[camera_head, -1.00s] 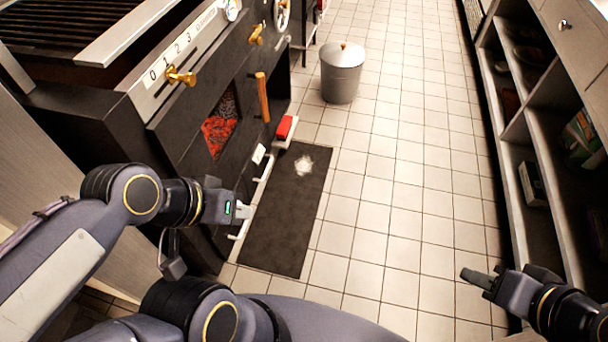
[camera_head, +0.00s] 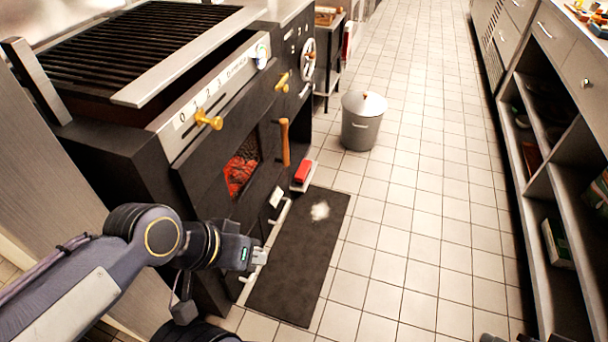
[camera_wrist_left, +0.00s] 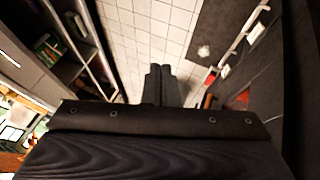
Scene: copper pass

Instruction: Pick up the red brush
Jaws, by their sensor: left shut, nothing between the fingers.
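The red brush (camera_head: 303,172) shows in the head view as a small red block on a pale low ledge at the foot of the black oven, near the far end of the dark mat. My left gripper (camera_head: 258,256) is shut and empty, nearer to me than the brush and well apart from it, beside the oven's lower front. Its closed fingers (camera_wrist_left: 160,85) also show in the left wrist view. A small red patch (camera_wrist_left: 208,100) there may be the brush. Only dark tips of my right gripper (camera_head: 490,338) show at the bottom edge; their opening is hidden.
The black oven (camera_head: 130,165) with brass knobs, a wooden handle and glowing coals stands left. White bars run along its lower front. The dark mat (camera_head: 290,265) bears a white patch (camera_head: 320,211). A lidded grey bin (camera_head: 362,125) stands beyond. Shelves (camera_head: 530,200) line the right; tiled floor between is clear.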

